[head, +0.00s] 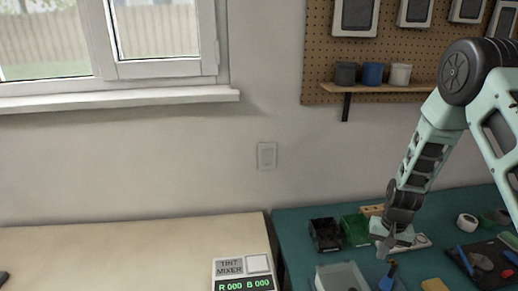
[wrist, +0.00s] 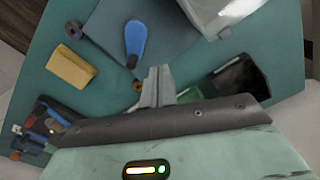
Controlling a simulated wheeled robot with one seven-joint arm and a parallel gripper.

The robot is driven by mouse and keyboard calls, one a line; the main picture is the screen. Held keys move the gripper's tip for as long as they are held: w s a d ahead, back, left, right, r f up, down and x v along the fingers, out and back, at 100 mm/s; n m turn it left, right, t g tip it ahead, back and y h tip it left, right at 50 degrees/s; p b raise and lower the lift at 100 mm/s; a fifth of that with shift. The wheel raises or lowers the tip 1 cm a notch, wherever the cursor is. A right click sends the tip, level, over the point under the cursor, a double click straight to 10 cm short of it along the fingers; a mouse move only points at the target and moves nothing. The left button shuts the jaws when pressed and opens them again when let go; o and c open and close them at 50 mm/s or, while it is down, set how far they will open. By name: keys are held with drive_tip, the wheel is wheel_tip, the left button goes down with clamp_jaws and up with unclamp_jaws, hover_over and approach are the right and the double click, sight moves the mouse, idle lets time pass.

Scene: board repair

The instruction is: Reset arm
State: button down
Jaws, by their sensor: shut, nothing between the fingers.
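My gripper (head: 386,246) hangs from my pale green arm above the teal workbench (head: 290,226) at the right of the head view. Its fingers are shut with nothing between them. In the wrist view the closed fingertips of my gripper (wrist: 157,80) point at the bench top, and a blue-handled tool (wrist: 136,42) lies just beyond them. The fingers look clear of the bench, but the exact height is hard to tell.
A black bin (head: 325,235) and a green bin (head: 356,229) stand behind my gripper. A clear tray (head: 342,277) is at the front. A yellow block (wrist: 70,66) lies on the bench. A tint mixer (head: 243,272) stands on the pale table (head: 130,245) at left.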

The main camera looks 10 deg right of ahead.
drive_tip(key=s+a+r+n+y, duration=0.1)
drive_tip(key=s+a+r+n, duration=0.25)
drive_tip(key=a+r, duration=0.6)
drive_tip(key=s+a+r+n, duration=0.3)
drive_tip(key=s+a+r, duration=0.3)
drive_tip(key=a, duration=0.6)
drive_tip(key=s+a+r+n, duration=0.3)
drive_tip(key=s+r, duration=0.1)
drive_tip(key=s, duration=0.4)
drive_tip(key=s+a+r+n, duration=0.3)
drive_tip(key=s+r, duration=0.2)
drive_tip(key=s, duration=0.4)
drive_tip(key=shift+s+h, duration=0.2)
drive_tip(key=shift+h, duration=0.1)
drive_tip(key=shift+n, duration=0.25)
